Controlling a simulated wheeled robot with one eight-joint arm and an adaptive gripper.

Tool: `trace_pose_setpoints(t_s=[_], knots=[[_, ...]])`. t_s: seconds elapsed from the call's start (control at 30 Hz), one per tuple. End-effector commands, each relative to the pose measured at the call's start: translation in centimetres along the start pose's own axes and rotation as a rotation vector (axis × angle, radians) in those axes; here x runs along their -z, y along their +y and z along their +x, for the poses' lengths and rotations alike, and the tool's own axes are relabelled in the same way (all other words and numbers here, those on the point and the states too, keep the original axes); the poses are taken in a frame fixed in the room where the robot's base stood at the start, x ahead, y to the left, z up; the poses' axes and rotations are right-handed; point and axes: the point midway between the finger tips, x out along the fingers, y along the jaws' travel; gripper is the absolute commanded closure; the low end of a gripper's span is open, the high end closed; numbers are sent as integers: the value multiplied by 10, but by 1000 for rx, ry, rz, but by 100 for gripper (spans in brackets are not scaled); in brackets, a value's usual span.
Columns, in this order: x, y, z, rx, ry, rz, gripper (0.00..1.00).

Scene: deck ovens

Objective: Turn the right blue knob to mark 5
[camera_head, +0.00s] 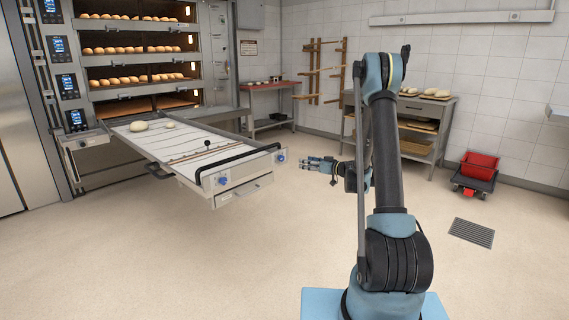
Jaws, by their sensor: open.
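The right blue knob (281,157) sits at the right end of the front panel of the loader table (232,178). A second blue knob (222,181) sits near the panel's left end. The marks around both knobs are too small to read, so I cannot tell where the right knob points. My gripper (303,162) is open and empty. In the picture it is just to the right of the right knob, its fingers pointing left, with a small gap between them.
The loader table carries dough pieces (140,126) and a black handle bar (240,160). Behind it stands the deck oven (125,93) with bread. A side table (425,101), a red bin (479,166) and a floor grate (471,232) are at the right. The floor in front is clear.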

Motion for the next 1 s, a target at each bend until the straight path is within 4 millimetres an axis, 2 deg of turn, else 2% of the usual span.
trace_pose_setpoints(t_s=[0.2,0.53,0.67,1.0], knots=[[-26,20,11,-17,81,-34,50],[-34,27,23,-24,114,-48,50],[-32,27,41,-22,113,-48,50],[-25,28,101,-23,113,-47,50]])
